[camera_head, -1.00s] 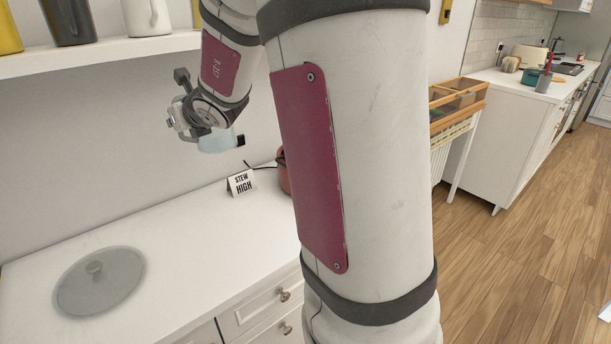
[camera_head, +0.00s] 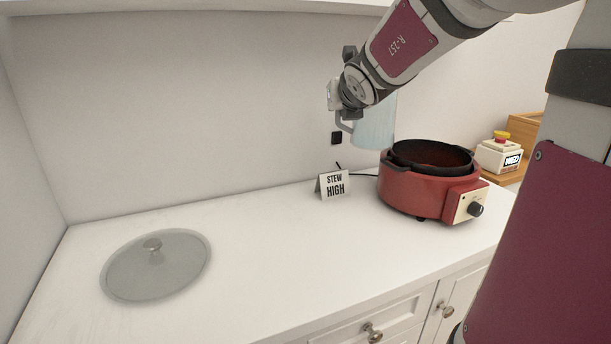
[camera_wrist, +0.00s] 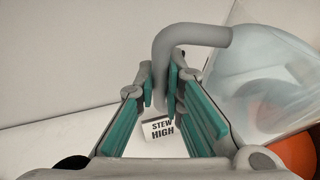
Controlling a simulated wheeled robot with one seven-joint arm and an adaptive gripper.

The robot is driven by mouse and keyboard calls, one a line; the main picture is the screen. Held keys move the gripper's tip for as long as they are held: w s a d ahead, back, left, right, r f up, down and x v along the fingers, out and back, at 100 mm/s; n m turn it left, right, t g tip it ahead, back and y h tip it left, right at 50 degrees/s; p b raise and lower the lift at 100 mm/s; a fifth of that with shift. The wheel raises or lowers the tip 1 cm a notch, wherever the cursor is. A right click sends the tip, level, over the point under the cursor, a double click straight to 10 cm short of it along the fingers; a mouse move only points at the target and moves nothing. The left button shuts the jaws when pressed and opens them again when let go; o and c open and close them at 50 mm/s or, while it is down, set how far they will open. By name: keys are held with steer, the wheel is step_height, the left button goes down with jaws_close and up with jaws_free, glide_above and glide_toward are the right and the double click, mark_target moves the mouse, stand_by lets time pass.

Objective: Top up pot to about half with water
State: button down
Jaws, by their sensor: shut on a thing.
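My gripper (camera_head: 340,108) is shut on the grey handle (camera_wrist: 190,38) of a pale blue translucent jug (camera_head: 373,124). The jug is held in the air, close to the pot's left rim in the head view, and looks upright or nearly so. In the wrist view the jug (camera_wrist: 255,85) fills the right side. The dark pot (camera_head: 432,155) sits in a red cooker (camera_head: 415,195) with a knob on its front panel. The pot is uncovered and its inside looks dark reddish; its level cannot be told. I cannot see how much water the jug holds.
A small sign reading "STEW HIGH" (camera_head: 334,185) stands left of the cooker. A glass lid (camera_head: 157,265) lies flat at the left of the white counter (camera_head: 262,240). The counter between lid and sign is clear.

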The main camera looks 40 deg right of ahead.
steer(key=shift+s+d+r+m+y+p, duration=0.35)
steer(key=shift+d+r+m+p, duration=0.3)
steer(key=shift+p, duration=3.4)
steer(key=shift+s+d+r+m+t+y+p, duration=0.25)
steer(key=shift+r+m+p, duration=0.2)
steer(key=shift+p, duration=1.45)
steer(key=shift+s+d+r+m+t+y+p, duration=0.1)
steer(key=shift+d+r+m+t+y+p, duration=0.2)
steer(key=shift+p, duration=1.6)
steer(key=b, duration=0.3)
steer(key=shift+w+a+f+n+h, duration=0.25)
steer(key=shift+a+f+n+h, duration=0.05)
steer(key=shift+a+f, duration=0.05)
steer(key=shift+a+f+b, duration=0.1)
steer(key=shift+f+b, duration=0.05)
steer(key=shift+b, duration=0.45)
